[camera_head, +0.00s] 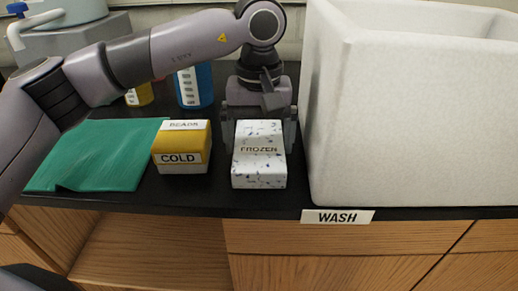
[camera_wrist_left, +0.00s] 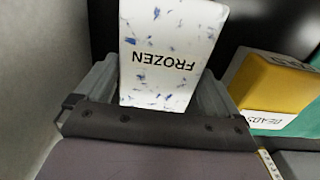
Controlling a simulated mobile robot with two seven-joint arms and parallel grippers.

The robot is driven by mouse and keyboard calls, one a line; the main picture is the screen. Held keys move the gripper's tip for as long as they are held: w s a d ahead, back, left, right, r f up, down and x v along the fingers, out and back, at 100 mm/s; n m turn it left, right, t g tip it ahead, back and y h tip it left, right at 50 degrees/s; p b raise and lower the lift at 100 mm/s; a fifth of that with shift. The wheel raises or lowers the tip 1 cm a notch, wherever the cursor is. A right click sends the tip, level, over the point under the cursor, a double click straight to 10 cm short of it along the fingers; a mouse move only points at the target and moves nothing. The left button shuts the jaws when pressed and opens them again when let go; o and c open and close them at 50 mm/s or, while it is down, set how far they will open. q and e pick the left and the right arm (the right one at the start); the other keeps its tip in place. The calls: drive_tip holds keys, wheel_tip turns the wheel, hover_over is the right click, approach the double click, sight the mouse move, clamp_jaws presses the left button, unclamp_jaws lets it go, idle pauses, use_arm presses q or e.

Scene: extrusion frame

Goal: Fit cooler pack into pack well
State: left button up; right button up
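The cooler pack (camera_head: 259,168) is a white block with blue specks, marked FROZEN, near the front of the black counter. It also shows in the left wrist view (camera_wrist_left: 168,35). My left gripper (camera_head: 260,128) comes from behind, with one finger on each side of the pack's far end. In the left wrist view the fingers (camera_wrist_left: 160,95) lie close along both sides of the pack. I cannot tell whether they press on it. A large white foam box (camera_head: 420,120) stands to the right; its inside is mostly hidden. No pack well is clearly visible. My right gripper is not in view.
A yellow box (camera_head: 182,147) marked COLD and BEADS stands just left of the pack. A green cloth (camera_head: 95,158) lies further left. A blue bottle (camera_head: 194,87) stands behind. A WASH label (camera_head: 337,216) is on the counter's front edge. Little room separates pack and foam box.

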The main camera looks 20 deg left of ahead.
sight(259, 143)
use_arm(q)
drive_tip(key=shift+r, duration=0.1)
drive_tip(key=c, duration=0.9)
drive_tip(key=shift+r+p, duration=1.75)
drive_tip(key=shift+r, duration=8.25)
